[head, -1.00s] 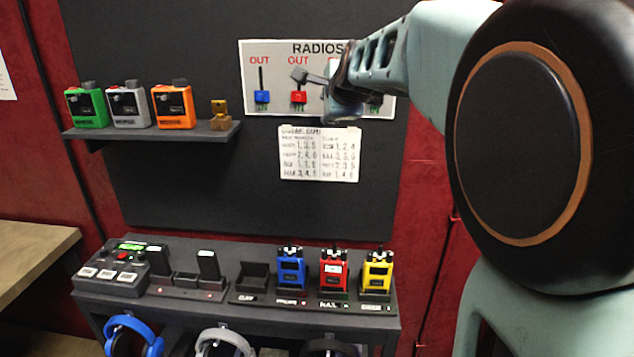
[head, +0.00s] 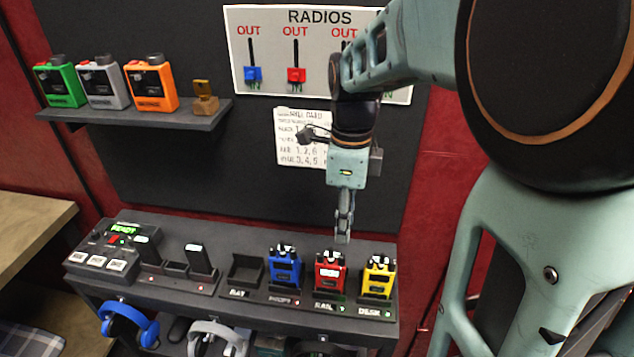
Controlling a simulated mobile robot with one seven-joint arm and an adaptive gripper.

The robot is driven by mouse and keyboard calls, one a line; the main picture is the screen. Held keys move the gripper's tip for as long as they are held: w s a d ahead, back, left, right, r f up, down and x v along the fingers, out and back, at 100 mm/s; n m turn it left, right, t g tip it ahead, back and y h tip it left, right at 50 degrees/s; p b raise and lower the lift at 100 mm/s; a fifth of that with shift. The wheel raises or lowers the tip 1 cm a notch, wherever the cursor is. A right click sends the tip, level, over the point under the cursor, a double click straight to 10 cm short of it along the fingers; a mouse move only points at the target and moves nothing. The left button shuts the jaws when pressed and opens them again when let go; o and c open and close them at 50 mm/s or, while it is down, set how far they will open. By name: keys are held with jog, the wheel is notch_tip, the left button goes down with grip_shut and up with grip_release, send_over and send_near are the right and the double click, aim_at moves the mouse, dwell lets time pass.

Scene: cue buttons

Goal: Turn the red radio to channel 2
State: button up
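The red radio (head: 330,272) stands upright in its dock on the lower shelf, between the blue radio (head: 284,267) and the yellow radio (head: 378,279). It has a small light display on its front; the channel number is too small to read. My gripper (head: 342,238) points down just above and slightly right of the red radio's top, apparently apart from it. Its fingers look close together, seen edge-on, so whether they are shut is unclear. Nothing shows in them.
An empty dock (head: 245,270) is left of the blue radio. A button box (head: 110,252) stands at the left end. Green (head: 60,82), grey (head: 101,83) and orange radios (head: 150,85) stand on the upper shelf. The RADIOS board (head: 270,50) hangs behind my arm.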

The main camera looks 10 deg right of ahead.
aim_at(342, 256)
notch_tip(342, 256, down, 9)
jog(key=shift+f, duration=0.1)
jog(key=shift+s, duration=0.1)
jog(key=shift+c, duration=0.4)
grip_shut()
